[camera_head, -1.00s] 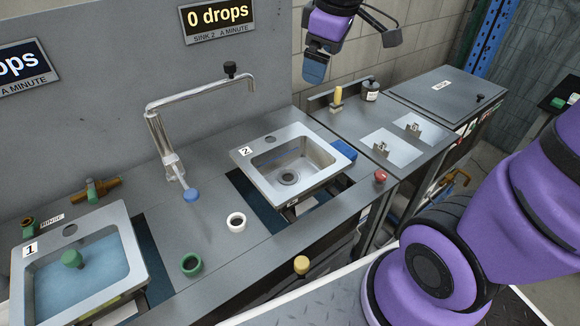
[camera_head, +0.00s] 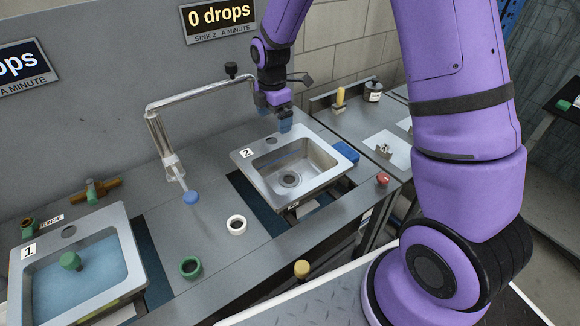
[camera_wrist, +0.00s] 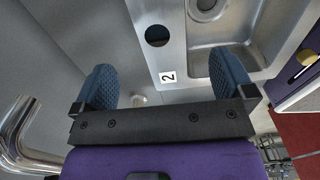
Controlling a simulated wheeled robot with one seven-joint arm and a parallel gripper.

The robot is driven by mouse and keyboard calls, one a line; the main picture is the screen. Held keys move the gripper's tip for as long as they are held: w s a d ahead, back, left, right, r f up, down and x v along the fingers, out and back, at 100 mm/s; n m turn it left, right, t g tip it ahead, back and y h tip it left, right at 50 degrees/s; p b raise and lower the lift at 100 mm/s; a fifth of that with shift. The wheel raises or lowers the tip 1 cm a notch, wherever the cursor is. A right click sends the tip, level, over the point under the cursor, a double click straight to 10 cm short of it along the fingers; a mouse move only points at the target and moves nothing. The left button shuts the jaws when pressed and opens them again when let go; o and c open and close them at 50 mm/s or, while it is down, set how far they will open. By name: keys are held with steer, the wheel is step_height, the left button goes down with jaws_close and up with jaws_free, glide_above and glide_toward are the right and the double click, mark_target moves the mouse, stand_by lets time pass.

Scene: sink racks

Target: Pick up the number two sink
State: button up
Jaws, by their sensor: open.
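My gripper (camera_head: 278,122) hangs above the back edge of this sink, near the round hole. In the wrist view my gripper (camera_wrist: 165,85) has its two blue pads wide apart, with nothing held between them. Whether the pads touch the sink is unclear.
Sink one (camera_head: 75,262) holds blue water and a green plug at the left. A bent tap (camera_head: 160,135) stands left of sink two. A white ring (camera_head: 236,225), a green ring (camera_head: 190,267) and a blue block (camera_head: 345,152) are nearby. A wall (camera_head: 100,90) rises behind.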

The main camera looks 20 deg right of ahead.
mark_target(273, 142)
step_height(273, 142, down, 5)
steer(key=shift+r, duration=0.1)
steer(key=f, duration=0.4)
steer(key=shift+s+a, duration=0.15)
steer(key=shift+a, duration=0.25)
steer(key=shift+f, duration=0.6)
steer(key=shift+f, duration=0.25)
steer(key=c, duration=1.6)
steer(key=shift+c, duration=0.5)
steer(key=shift+r, duration=0.15)
